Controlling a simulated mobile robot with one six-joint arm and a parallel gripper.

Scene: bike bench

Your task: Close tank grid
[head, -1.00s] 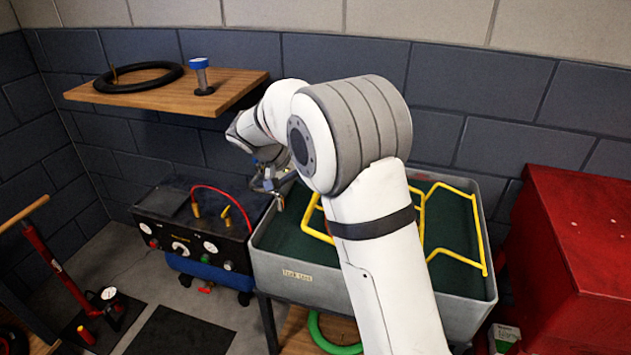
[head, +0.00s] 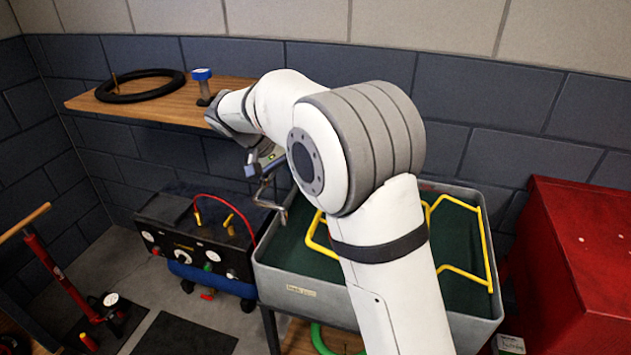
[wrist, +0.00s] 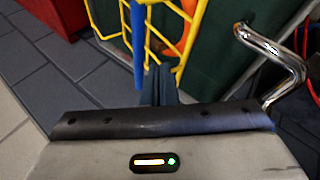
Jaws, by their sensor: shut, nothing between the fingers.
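The tank (head: 380,305) is a grey open box with a dark green inside. The yellow wire grid (head: 460,270) shows at its right and left, with the middle hidden behind my arm. The wrist view shows several yellow grid bars (wrist: 149,60) just beyond the fingertips, in front of green. My gripper (wrist: 160,72) is shut and empty, its dark fingers close to these bars; contact cannot be told. In the head view the fingertips are mostly hidden by my arm. A blue bar-like thing (wrist: 138,40) and an orange one (wrist: 188,30) are beside the grid bars.
A bent chrome spout (head: 268,200) rises at the tank's left; it also shows in the wrist view (wrist: 278,58). A wooden shelf (head: 150,108) is behind on the left. A black gauge unit (head: 190,235) stands left, a red cabinet (head: 580,260) right.

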